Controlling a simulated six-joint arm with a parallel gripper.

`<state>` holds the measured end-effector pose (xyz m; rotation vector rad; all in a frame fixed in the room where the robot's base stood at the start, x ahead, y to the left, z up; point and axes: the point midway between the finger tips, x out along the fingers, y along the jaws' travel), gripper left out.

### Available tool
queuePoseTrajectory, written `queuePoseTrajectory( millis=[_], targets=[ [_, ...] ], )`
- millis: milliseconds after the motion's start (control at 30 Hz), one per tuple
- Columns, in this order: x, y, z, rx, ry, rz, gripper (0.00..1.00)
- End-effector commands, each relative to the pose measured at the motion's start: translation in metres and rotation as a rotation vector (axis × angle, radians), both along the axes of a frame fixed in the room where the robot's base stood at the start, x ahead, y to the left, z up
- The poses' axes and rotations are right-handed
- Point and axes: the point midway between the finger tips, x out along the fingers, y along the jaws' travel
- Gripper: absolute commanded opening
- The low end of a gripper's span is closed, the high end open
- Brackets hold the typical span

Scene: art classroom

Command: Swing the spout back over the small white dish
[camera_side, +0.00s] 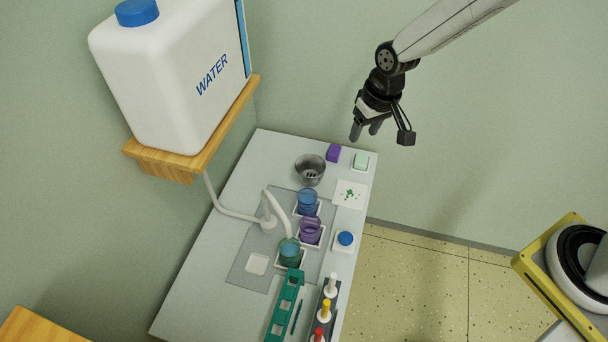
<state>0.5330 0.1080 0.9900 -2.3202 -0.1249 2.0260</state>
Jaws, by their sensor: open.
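The white spout (280,200) rises from a white base (268,224) on the grey mat (240,277) and arches to the right. Its tip ends over or close beside the teal cup (289,254), the front one of three cups. A small white square dish (257,263) lies on the mat left of the teal cup, with no spout over it. My gripper (366,130) is open and empty, pointing down, high near the far right end of the table and well apart from the spout.
A blue cup (307,203) and a purple cup (311,231) stand right of the spout. A metal bowl (310,170), purple block (333,153) and blue-lidded jar (345,238) are nearby. A teal rack (284,307) lies in front. A water tank (170,80) sits on a wooden shelf (200,158).

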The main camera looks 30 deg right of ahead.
Motion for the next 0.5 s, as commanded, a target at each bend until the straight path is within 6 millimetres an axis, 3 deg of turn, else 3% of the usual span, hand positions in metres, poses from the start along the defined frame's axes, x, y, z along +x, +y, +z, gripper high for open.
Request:
queuePoseTrajectory(
  millis=[200, 500],
  targets=[
    [0.03, 0.051, -0.033, 0.03, 0.041, 0.017, 0.58],
    [0.052, 0.122, -0.083, 0.068, 0.099, 0.037, 0.58]
  ],
)
